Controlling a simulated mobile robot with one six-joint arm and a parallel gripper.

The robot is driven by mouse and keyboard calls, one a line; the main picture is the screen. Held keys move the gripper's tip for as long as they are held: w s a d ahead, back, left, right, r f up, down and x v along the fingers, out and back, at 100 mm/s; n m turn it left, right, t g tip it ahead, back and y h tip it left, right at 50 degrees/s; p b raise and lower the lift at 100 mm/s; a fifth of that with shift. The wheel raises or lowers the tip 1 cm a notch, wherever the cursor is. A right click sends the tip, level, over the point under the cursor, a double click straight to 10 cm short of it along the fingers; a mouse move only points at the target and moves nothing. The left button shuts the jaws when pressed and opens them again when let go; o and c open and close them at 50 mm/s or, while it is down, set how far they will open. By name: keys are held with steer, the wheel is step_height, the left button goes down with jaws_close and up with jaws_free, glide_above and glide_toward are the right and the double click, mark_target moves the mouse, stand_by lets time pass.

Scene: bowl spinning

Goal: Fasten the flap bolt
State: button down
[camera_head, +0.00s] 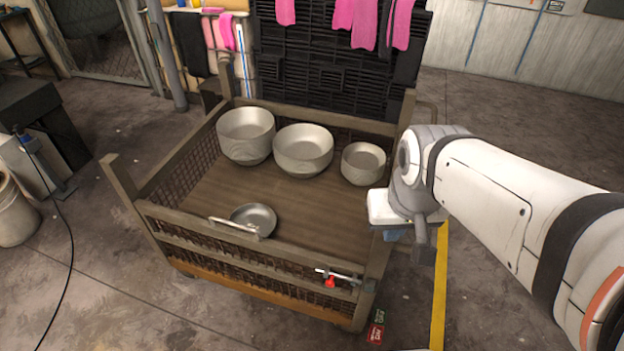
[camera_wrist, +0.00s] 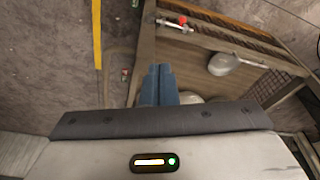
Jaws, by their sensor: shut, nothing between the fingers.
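The flap bolt (camera_head: 345,275) is a metal rod at the right end of the crate's front flap (camera_head: 235,247), beside the corner post. Its red knob (camera_head: 330,282) hangs near the rod's left part. The bolt (camera_wrist: 172,25) and red knob (camera_wrist: 183,20) also show near the top of the wrist view. The flap looks raised, in line with the front side. I cannot tell whether the rod engages the post. My gripper (camera_head: 390,236) is above the crate's right side, apart from the bolt. Its blue fingers (camera_wrist: 158,70) are shut and empty in the wrist view.
Three large metal bowls (camera_head: 303,150) stand at the back of the crate. A yellow floor line (camera_head: 440,285) runs along the right, with open floor beyond.

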steer(key=w+a+f+n+g+h+b, duration=0.1)
steer(key=w+a+f+n+b, duration=0.3)
steer(key=f+b, duration=0.4)
steer(key=w+a+f+n+g+h+b, duration=0.1)
steer(key=w+a+f+n+h+b, duration=0.2)
steer(key=a+f+b, duration=0.6)
steer(key=w+a+f+n+g+h+b, duration=0.1)
steer(key=w+a+f+n+h+b, duration=0.1)
steer(key=w+a+f+n+b, duration=0.5)
step_height(320, 180, down, 5)
steer(key=shift+r+n+g+b, duration=0.1)
steer(key=shift+n+g+b, duration=0.3)
steer(key=shift+n+b, duration=0.4)
steer(key=shift+w, duration=0.1)
steer(key=d+r+b+x, duration=0.1)
steer(key=b+x, duration=0.5)
steer(key=x, duration=0.7)
steer(key=shift+d+f, duration=0.15)
steer(key=shift+d, duration=0.45)
steer(key=shift+s, duration=0.2)
